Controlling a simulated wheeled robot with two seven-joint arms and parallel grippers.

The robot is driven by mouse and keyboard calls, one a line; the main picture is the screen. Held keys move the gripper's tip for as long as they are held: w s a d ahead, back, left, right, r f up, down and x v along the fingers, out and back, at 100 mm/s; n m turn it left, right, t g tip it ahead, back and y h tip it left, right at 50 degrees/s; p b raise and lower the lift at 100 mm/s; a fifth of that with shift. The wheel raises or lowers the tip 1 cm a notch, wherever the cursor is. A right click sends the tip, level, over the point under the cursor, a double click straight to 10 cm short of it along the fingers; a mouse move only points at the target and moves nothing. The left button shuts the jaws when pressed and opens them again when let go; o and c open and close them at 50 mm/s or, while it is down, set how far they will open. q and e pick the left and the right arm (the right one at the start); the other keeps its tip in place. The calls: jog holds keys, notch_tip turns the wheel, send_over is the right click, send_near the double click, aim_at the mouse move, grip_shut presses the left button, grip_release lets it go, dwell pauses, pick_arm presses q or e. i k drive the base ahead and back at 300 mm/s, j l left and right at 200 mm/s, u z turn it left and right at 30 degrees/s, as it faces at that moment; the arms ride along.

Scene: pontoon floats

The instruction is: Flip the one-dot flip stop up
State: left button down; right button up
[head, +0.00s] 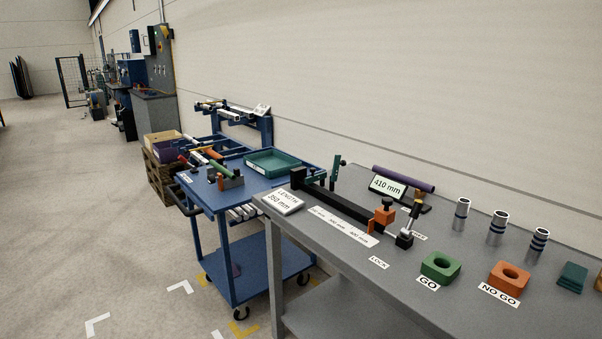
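A black rail fixture (341,206) lies on the grey bench. A green stop (335,170) stands upright behind its left end. Another dark stop with green (298,176) sits at the rail's left end, and its pose is hard to tell. An orange block (383,216) with a dark knob sits at the rail's right end. Dots on the stops are too small to see, so I cannot tell which is the one-dot flip stop. Neither of my grippers is in view.
The grey bench (470,296) holds a "410 mm" display (388,186), a purple tube (404,179), a black-handled lever (411,221), green and orange gauge blocks (440,266) and several metal cylinders (497,227). A blue cart (222,196) stands left. Floor at left is open.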

aim_at(317, 177)
jog(key=i+j+z, duration=0.1)
jog(key=i+z, duration=0.15)
jog(key=i, duration=0.25)
jog(key=i+j+z, duration=0.3)
jog(key=i, duration=0.2)
jog(key=i+j+z, duration=0.25)
jog(key=i, duration=0.2)
